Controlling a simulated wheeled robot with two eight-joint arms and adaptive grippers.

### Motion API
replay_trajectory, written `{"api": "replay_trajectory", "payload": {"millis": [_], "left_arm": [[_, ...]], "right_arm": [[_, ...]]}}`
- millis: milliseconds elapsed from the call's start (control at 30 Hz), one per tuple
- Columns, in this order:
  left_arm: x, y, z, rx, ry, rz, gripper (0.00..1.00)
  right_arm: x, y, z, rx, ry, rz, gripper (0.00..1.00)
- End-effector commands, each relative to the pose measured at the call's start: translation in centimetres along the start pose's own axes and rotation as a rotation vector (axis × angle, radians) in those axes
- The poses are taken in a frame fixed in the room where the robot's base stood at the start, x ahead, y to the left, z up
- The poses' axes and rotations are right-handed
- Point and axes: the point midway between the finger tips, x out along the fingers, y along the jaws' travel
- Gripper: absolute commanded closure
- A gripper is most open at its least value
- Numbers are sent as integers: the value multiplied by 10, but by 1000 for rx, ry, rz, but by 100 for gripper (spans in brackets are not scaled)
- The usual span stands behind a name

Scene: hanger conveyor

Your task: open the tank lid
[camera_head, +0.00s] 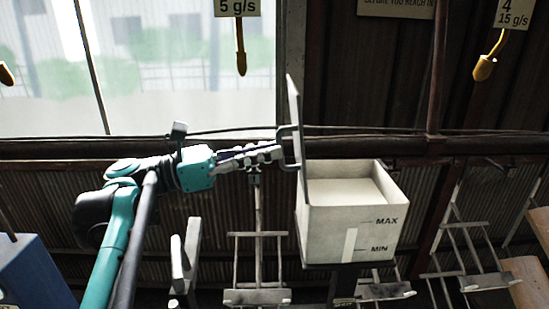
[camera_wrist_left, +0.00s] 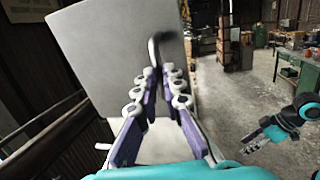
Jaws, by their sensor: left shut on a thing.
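The pale box-shaped tank (camera_head: 325,222) with MAX and MIN marks stands right of centre in the head view. Its top is open and a pale surface shows inside. The tank lid (camera_head: 295,105) stands nearly upright at the tank's left edge, seen almost edge-on; its flat grey face fills much of the left wrist view (camera_wrist_left: 105,60). My left gripper (camera_head: 279,152) is shut on the lid's dark handle (camera_wrist_left: 155,50), on the lid's left side. My right gripper (camera_wrist_left: 254,144) is small at the right of the left wrist view; its jaws are unclear.
Several grey hanger racks (camera_head: 257,297) hang below and around the tank. Yellow scoops (camera_head: 485,68) hang above, with a "5 g/s" sign (camera_head: 237,7). A blue box (camera_head: 35,275) is at the lower left. The left wrist view shows open floor (camera_wrist_left: 225,110) and a green bench (camera_wrist_left: 298,75).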

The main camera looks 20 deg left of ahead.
Motion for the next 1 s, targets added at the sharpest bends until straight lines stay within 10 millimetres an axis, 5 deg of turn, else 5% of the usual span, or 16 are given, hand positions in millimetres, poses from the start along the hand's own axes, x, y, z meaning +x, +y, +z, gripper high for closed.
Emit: {"api": "replay_trajectory", "payload": {"millis": [633,733,1000], "left_arm": [[-6,1,-4,-12,-51,-1,100],[-5,1,-4,-12,-51,-1,71],[-6,1,-4,-12,-52,0,69]], "right_arm": [[6,0,4,0,0,0,60],[6,0,4,0,0,0,60],[6,0,4,0,0,0,60]]}}
